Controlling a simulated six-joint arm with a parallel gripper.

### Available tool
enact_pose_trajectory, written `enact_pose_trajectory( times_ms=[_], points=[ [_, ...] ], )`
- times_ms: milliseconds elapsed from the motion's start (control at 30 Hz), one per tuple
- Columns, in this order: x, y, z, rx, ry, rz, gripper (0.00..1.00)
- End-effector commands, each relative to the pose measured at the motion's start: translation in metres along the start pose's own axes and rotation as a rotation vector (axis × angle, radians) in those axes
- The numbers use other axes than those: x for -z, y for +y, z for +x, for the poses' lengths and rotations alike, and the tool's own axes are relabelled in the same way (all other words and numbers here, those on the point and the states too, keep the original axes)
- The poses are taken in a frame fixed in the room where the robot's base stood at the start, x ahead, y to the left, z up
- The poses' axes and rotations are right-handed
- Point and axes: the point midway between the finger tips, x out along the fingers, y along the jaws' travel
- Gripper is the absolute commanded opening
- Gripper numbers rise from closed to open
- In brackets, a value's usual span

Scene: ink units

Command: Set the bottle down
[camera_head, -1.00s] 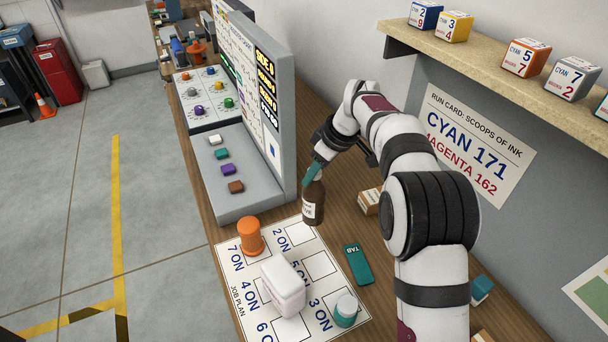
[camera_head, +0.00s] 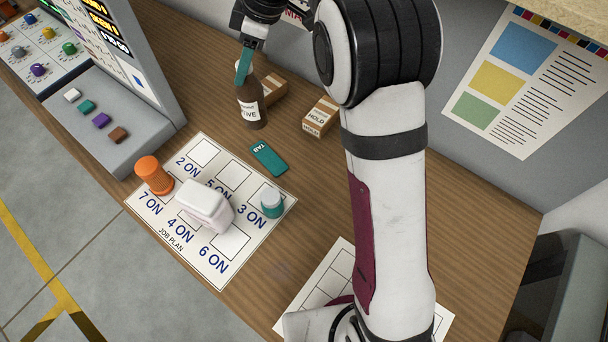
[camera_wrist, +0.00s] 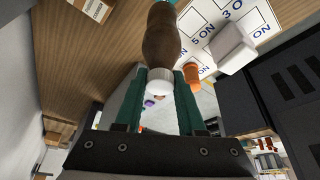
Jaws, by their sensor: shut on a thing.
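A brown bottle (camera_head: 249,108) with a white label, its end letters reading "TIVE", stands upright beyond the job plan mat (camera_head: 190,254). My gripper (camera_head: 244,66) is shut on its top, with teal fingers on either side. In the wrist view, the bottle (camera_wrist: 161,42) and its white cap (camera_wrist: 159,84) show between the fingers of my gripper (camera_wrist: 160,88). I cannot tell whether the bottle's base touches the bench.
Small cardboard boxes (camera_head: 320,117) stand close to the bottle's right. A teal tab (camera_head: 268,160) lies in front of it. The mat holds an orange jar (camera_head: 153,175), a white container (camera_head: 205,206) and a teal white-lidded jar (camera_head: 271,201). The grey console (camera_head: 110,135) stands left.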

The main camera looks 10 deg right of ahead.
Motion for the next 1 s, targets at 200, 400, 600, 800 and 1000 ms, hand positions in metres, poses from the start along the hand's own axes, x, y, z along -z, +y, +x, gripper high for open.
enact_pose_trajectory(
  times_ms=[200,400,600,800,1000],
  points=[
    [-0.046,-0.024,-0.019,0.025,-0.006,-0.061,0.00],
    [-0.090,-0.060,-0.034,0.055,-0.002,-0.133,0.00],
    [-0.115,-0.087,-0.039,0.075,0.008,-0.182,0.00],
    [-0.125,-0.098,-0.035,0.085,0.013,-0.199,0.00],
    [-0.139,-0.099,0.001,0.087,0.013,-0.199,0.00]
  ],
)
